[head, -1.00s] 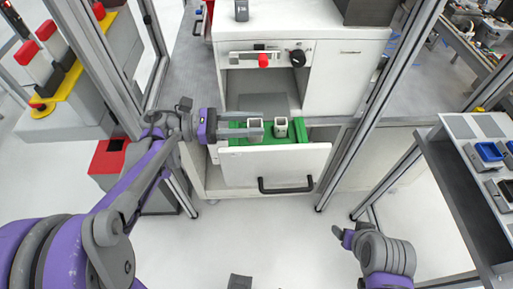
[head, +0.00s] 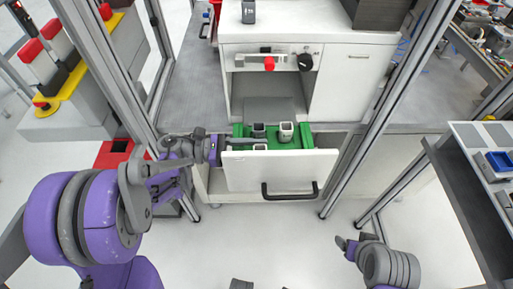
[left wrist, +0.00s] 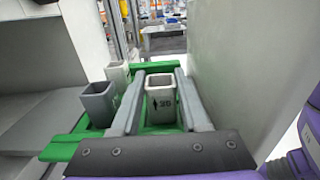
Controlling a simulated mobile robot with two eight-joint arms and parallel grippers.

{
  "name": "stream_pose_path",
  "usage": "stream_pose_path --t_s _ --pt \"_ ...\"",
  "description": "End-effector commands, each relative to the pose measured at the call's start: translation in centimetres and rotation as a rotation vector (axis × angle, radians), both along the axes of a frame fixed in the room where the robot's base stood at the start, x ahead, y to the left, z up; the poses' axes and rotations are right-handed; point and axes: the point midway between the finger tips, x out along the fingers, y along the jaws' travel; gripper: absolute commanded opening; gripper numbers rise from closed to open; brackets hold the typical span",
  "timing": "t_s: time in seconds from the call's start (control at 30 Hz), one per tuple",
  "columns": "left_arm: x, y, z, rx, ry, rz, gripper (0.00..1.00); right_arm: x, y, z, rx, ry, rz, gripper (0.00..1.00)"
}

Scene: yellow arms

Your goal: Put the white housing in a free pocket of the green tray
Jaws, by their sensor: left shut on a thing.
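My left gripper (head: 258,145) is inside the open drawer, its fingers shut on the white housing (head: 260,148). In the left wrist view the white housing (left wrist: 161,108) is upright between the two fingers, with a dark mark on its face. The green tray (left wrist: 62,150) lies under it and also shows in the head view (head: 305,138). I cannot tell whether the housing's bottom touches the tray, as the drawer front and fingers hide it. A grey housing (left wrist: 98,104) and another white housing (left wrist: 118,73) stand in the tray. My right gripper (head: 344,243) is low at the right, its jaws unclear.
The drawer front (head: 270,171) with a black handle (head: 290,191) stands close before the gripper. The white cabinet (head: 340,75) rises behind the tray. A side table (head: 465,185) with blue bins is at the right. The floor in front is clear.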

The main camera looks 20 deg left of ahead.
Motion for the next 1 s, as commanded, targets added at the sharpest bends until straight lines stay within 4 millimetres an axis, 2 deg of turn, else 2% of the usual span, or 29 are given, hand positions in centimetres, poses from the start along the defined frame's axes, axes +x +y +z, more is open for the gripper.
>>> stream_pose_path --t_s 0.03,0.07,0.2,0.23,0.6,1.0 --pt "0.0 0.0 -0.3 0.0 0.001 0.0 0.0 -0.1 0.0 -0.3 0.0 0.001 0.0 0.74" --pt "0.0 0.0 -0.4 0.0 0.0 0.0 0.46 -0.1 0.0 -0.3 0.0 0.001 0.0 0.74" --pt "0.0 0.0 -0.2 0.0 0.0 0.0 0.71 0.0 0.0 -0.2 0.0 0.001 0.0 0.74" --pt "0.0 0.0 -0.2 0.0 0.0 0.0 0.74 -0.1 0.0 -0.2 0.0 0.001 0.0 0.74" --pt "0.0 0.2 0.3 0.0 0.0 0.001 0.74 0.0 0.0 0.2 0.0 -0.001 0.0 0.74" --pt "-1.8 6.3 0.1 0.001 0.001 0.004 0.74 -0.2 0.0 -0.8 0.0 0.003 0.0 0.74"
